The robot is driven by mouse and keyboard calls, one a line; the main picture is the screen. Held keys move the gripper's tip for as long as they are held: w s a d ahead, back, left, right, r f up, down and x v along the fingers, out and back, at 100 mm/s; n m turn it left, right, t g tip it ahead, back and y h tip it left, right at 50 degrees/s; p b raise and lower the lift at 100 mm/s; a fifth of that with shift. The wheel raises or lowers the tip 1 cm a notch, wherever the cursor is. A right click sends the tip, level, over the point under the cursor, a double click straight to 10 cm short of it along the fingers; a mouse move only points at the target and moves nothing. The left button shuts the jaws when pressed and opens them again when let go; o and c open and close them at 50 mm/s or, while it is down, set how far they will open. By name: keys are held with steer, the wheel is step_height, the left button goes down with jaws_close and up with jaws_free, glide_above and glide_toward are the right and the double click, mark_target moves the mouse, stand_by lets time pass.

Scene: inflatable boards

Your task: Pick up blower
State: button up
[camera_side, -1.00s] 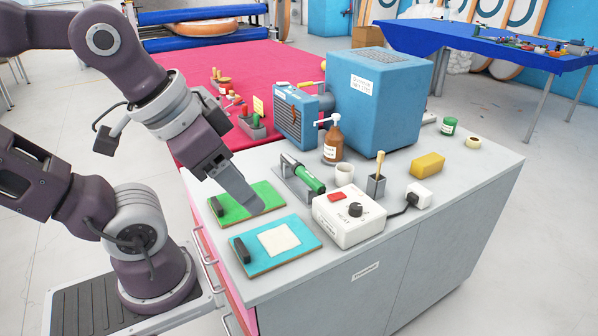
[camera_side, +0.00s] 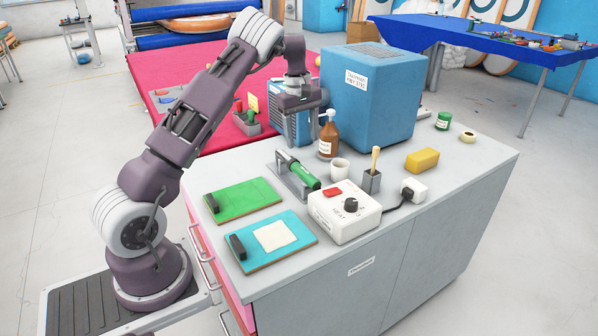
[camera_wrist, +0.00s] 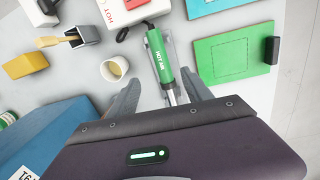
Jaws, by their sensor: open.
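The blower, a green-handled tool marked HOT AIR with a metal nozzle, lies in a metal stand on the grey bench top; it shows in the side view (camera_side: 304,176) and in the wrist view (camera_wrist: 160,59). My gripper (camera_side: 314,122) is open and empty, pointing down well above the bench, behind the blower and in front of the blue grille unit. In the wrist view, my gripper (camera_wrist: 162,80) has its two grey fingers spread on either side of the blower's nozzle end, with no visible contact.
A blue grille unit (camera_side: 284,113) and large blue box (camera_side: 372,105) stand behind. Green (camera_side: 250,197) and turquoise (camera_side: 290,256) boards lie in front.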

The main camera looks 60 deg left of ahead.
glide_above(299, 165)
steer(key=shift+n+g, duration=0.4)
steer(key=f, duration=0.5)
steer(key=shift+s+a, duration=0.15)
steer(key=shift+s, duration=0.1)
steer(key=f, duration=0.7)
steer(key=shift+w+f, duration=0.2)
steer(key=shift+r, duration=0.1)
jaws_close()
